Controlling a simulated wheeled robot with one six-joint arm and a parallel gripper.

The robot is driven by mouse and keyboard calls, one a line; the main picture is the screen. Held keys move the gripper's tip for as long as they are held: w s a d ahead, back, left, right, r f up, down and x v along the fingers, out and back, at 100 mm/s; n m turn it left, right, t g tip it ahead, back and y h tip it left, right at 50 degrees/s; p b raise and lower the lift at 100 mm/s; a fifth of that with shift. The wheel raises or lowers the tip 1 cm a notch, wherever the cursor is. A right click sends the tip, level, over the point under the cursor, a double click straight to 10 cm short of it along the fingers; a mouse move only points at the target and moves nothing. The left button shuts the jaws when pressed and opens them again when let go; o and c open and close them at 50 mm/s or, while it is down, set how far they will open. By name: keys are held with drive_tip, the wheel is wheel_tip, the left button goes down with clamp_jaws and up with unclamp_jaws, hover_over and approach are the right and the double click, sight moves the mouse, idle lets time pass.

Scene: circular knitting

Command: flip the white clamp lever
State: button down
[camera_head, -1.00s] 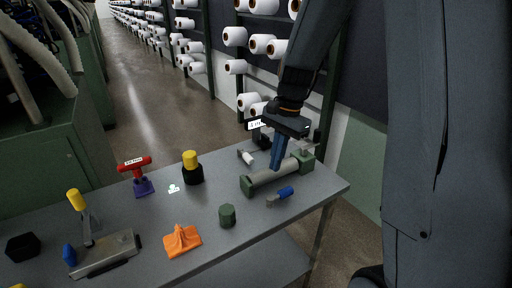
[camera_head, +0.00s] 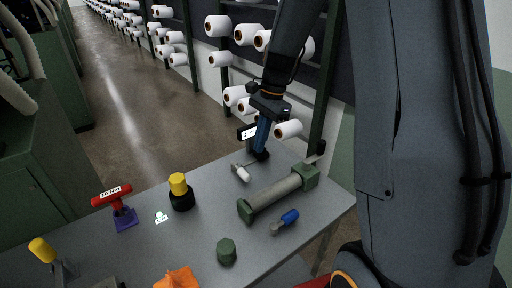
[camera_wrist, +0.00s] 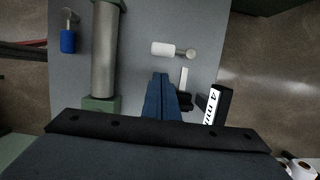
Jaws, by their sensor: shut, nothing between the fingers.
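The white clamp lever (camera_head: 242,174) lies low on the grey table, left of the green-ended roller; its white handle and metal pivot also show in the wrist view (camera_wrist: 163,49). My gripper (camera_head: 261,150) is shut and empty, its blue fingers pointing down on the far side of the lever. In the wrist view, the fingertips (camera_wrist: 160,76) lie just below the white handle in the picture, with a small gap showing between them. I cannot tell how high the fingertips are above the table.
The roller (camera_head: 275,195) with green end blocks and a blue-handled lever (camera_head: 285,221) are nearby. A black piece with a white "4 mm" label (camera_wrist: 217,104) stands close to my fingers. A yellow-topped black cylinder (camera_head: 181,192) is farther left. Shelves of yarn cones (camera_head: 245,35) rise behind.

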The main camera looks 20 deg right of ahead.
drive_tip(key=x, duration=0.3)
drive_tip(key=p+x, duration=0.1)
drive_tip(key=x, duration=0.2)
drive_tip(key=p+x, duration=0.1)
drive_tip(key=x, duration=0.1)
drive_tip(key=shift+s+a+f, duration=0.1)
drive_tip(key=shift+a+f, duration=0.2)
drive_tip(key=shift+a, duration=0.05)
